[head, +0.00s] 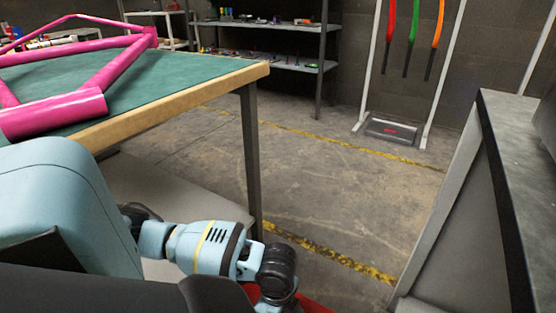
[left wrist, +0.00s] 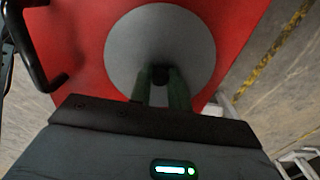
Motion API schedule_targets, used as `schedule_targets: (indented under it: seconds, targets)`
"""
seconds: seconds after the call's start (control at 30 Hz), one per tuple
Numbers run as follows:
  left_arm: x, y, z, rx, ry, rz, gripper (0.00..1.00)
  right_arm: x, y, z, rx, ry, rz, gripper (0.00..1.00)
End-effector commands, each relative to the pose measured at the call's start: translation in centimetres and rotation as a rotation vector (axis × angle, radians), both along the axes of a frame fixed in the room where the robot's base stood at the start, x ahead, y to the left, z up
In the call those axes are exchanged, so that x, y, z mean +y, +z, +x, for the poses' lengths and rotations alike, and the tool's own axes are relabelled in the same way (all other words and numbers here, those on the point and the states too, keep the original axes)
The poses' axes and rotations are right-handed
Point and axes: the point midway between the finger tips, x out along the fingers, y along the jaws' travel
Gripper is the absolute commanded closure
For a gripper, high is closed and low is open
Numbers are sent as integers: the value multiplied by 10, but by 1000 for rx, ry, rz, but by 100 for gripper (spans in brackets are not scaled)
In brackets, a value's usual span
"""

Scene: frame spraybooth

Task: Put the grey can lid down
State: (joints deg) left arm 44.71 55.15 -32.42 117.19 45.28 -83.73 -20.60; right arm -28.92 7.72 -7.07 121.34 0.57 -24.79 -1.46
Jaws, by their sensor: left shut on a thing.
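The grey can lid (left wrist: 135,42) is a round flat disc with a small dark knob, seen from above in the left wrist view. My left gripper (left wrist: 160,76) is shut on the lid's dark knob. The lid is over a red surface (left wrist: 75,40); I cannot tell whether it touches it or is held above it. In the head view a sliver of the red surface (head: 312,306) shows at the bottom, behind my left arm. The lid and left fingertips are hidden there. My right gripper is in neither view.
A green-topped workbench (head: 195,75) with a pink bicycle frame (head: 55,115) stands at the left. A grey counter (head: 510,140) is at the right. Open floor (head: 330,190) lies between them. A black bar (left wrist: 35,60) shows left of the lid. Shelves (head: 265,60) stand at the back.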

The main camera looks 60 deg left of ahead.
Motion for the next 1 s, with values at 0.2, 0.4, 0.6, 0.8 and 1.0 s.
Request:
schedule_targets:
  seconds: [0.2,0.4,0.6,0.8,1.0]
  targets:
    - [0,-3,0,0,0,0,78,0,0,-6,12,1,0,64]
    - [0,-3,0,0,0,0,60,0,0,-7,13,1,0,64]
    - [0,-2,0,0,0,0,60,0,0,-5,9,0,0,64]
    - [0,14,1,-2,0,0,60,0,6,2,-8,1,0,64]
    - [1,55,1,-5,0,1,60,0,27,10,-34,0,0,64]
